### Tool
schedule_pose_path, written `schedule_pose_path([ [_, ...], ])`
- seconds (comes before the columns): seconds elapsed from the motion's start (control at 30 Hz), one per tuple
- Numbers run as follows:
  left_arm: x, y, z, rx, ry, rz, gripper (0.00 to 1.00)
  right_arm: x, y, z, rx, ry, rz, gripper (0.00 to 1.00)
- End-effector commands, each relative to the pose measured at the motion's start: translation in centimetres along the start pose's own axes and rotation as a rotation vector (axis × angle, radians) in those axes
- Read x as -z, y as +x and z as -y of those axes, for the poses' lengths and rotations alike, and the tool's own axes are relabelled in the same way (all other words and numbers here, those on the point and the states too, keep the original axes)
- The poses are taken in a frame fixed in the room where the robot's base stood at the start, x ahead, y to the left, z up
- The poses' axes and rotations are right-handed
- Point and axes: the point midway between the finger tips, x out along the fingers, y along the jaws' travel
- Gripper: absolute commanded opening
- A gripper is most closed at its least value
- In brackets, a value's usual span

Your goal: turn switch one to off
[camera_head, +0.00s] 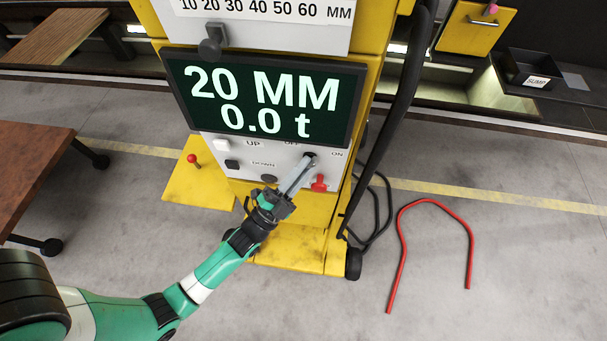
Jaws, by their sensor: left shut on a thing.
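The control panel (225,178) on the front of the yellow lifting column carries the labels UP, DOWN, OFF and ON. A small dark switch knob (312,154) sits between the OFF and ON labels, taken here as switch one. My left gripper (306,160) reaches up from below, its fingers shut on the knob. The fingers cover most of the knob, so I cannot tell which way it points. My right gripper is not in view.
A display (265,100) above the panel reads 20 MM and 0.0 t. A red handle (319,183) is just right of my fingers. Black cables (376,215) hang at the column's right side. A red bent bar (402,250) lies on the floor.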

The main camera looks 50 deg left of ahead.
Motion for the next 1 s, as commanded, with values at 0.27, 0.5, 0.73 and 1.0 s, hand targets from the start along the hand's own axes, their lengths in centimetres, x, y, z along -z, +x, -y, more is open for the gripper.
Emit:
schedule_pose_path([
  [0.27, -0.2, -0.4, -1.1, 0.179, -0.181, -0.006, 0.00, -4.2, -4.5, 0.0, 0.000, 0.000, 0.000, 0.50],
  [0.5, 0.0, -0.1, -1.1, 0.337, -0.340, -0.003, 0.00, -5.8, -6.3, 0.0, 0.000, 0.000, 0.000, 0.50],
  [0.73, 0.1, 0.1, -1.1, 0.469, -0.470, -0.001, 0.00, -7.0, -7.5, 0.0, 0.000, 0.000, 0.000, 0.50],
  [1.0, 0.2, 0.2, -1.1, 0.568, -0.567, -0.001, 0.00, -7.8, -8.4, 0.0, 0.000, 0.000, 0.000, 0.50],
])
